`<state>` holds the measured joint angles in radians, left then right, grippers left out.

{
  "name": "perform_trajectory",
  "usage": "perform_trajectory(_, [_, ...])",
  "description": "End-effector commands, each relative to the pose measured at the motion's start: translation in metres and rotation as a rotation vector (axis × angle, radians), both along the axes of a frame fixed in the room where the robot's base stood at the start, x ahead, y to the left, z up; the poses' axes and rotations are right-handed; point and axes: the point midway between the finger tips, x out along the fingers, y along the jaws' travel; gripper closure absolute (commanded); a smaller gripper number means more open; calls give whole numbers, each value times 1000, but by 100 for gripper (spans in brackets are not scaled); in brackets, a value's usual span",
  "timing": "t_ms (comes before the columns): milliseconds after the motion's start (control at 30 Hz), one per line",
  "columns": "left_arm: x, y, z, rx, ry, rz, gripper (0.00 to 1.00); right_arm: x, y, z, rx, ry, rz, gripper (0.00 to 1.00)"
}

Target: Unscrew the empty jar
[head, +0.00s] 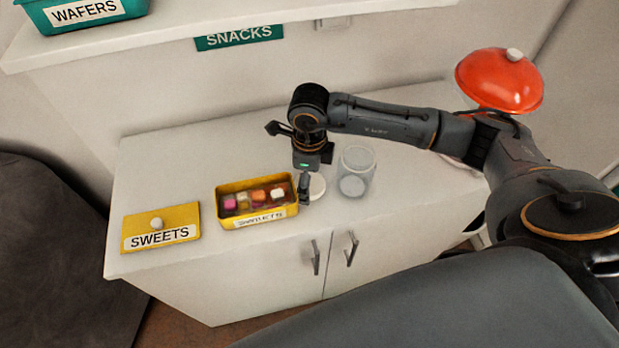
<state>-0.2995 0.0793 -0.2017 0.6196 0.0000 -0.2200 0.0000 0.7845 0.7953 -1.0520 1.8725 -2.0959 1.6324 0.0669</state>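The clear jar (356,174) stands upright on the white cabinet top, with its mouth open and nothing visible inside. A round white lid (318,187) is just left of the jar, apart from it, at about the height of the cabinet top. My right gripper (306,188) points down beside the lid, between it and the yellow sweets tin. One dark finger shows at the lid's left edge; the other is not clearly visible, so I cannot tell whether it grips the lid. My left gripper is not in view.
An open yellow tin (262,222) of colored sweets sits close left of the gripper. Its yellow lid (160,228), labelled SWEETS, lies further left. A red dome (498,80) stands at the back right. The cabinet top behind the tin is clear.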

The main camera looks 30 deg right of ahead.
Motion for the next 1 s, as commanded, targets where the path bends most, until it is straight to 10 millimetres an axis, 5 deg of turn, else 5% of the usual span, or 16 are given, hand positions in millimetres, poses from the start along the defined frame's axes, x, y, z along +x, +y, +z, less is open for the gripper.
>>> perform_trajectory(467, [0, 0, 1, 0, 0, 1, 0, 1, 0, 9, 0, -3, 0, 12])
perform_trajectory(1000, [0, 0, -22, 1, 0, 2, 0, 1, 0, 111, 0, -4, -1, 12])
